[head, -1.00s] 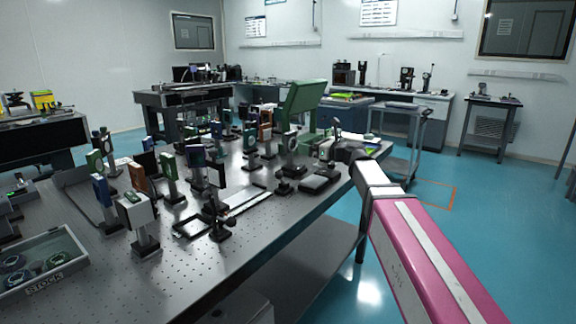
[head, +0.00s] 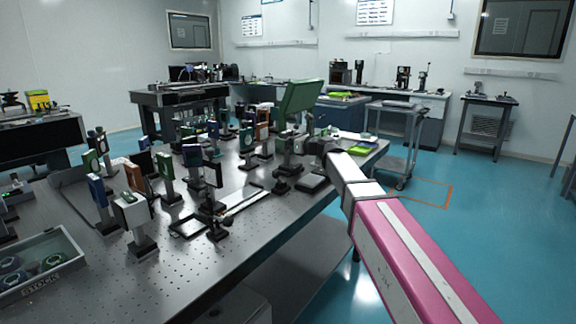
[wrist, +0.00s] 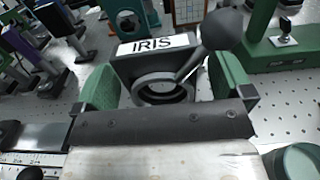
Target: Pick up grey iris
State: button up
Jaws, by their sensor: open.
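The grey iris (wrist: 140,68) is in the middle of the wrist view. It has a dark grey body, a white label reading IRIS, a round ring opening and a lever with a round dark knob. My gripper (wrist: 168,84) is open, with a green-padded finger on each side of the iris. I cannot tell whether either finger touches it. In the head view my gripper (head: 314,146) is small, at the far right part of the optical table, and the iris cannot be made out clearly there.
The perforated optical table (head: 225,262) holds several post-mounted optics left of my gripper. A large green panel (head: 302,97) stands behind it. In the wrist view a green mount (wrist: 284,52) is close on the right. A STOCK tray (head: 62,272) is at the near left.

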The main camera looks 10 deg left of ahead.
jog(key=c, duration=1.8)
jog(key=shift+o, duration=0.2)
jog(key=shift+r, duration=0.1)
